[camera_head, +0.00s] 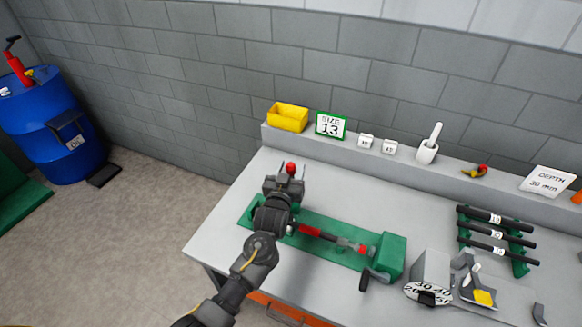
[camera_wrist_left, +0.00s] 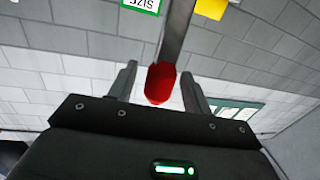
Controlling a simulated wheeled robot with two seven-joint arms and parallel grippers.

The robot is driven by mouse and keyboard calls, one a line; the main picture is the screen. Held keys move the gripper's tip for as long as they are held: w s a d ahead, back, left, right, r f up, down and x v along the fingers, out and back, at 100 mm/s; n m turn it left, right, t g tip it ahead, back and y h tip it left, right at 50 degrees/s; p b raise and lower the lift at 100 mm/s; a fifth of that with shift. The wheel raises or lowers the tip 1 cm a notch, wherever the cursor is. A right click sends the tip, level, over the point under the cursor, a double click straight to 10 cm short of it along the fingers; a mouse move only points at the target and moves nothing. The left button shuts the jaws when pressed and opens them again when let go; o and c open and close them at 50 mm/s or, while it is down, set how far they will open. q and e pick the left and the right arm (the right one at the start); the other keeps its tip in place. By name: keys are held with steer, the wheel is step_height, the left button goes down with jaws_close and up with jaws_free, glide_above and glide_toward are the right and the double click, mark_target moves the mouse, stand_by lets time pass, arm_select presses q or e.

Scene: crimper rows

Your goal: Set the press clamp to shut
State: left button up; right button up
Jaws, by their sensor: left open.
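The press clamp is a green bench fixture (camera_head: 335,250) on the grey table, with a red and black rod lying along it. A red knob (camera_head: 291,168) on a lever stands up at its left end, just beyond my left gripper (camera_head: 285,182). In the left wrist view, the red knob (camera_wrist_left: 160,84) on its grey lever (camera_wrist_left: 175,35) sits between the two fingers of my left gripper (camera_wrist_left: 158,90). The fingers are open, with a gap on each side of the knob. My gripper and wrist hide the clamp's left part. My right gripper is not in view.
A ledge behind the table holds a yellow bin (camera_head: 288,117), a "SIZE 13" sign (camera_head: 330,125), a white holder (camera_head: 427,152) and a "DEPTH 30 mm" sign (camera_head: 548,181). A rack of black rods (camera_head: 497,234) and a dial (camera_head: 428,293) stand right. A blue drum (camera_head: 55,125) stands far left.

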arm_select(q)
steer(key=shift+w, duration=0.1)
jaws_close()
steer(key=shift+s+a+f+b, duration=0.1)
steer(key=shift+s+f+b, duration=0.2)
steer(key=shift+b, duration=0.15)
steer(key=s+a+f+n+t+b, duration=0.1)
steer(key=s+a+f+t+b, duration=0.2)
steer(key=s+t+b, duration=0.4)
steer(key=s+f+b, duration=0.1)
steer(key=s+b, duration=0.1)
steer(key=b, duration=0.6)
steer(key=shift+f+n+b, duration=0.3)
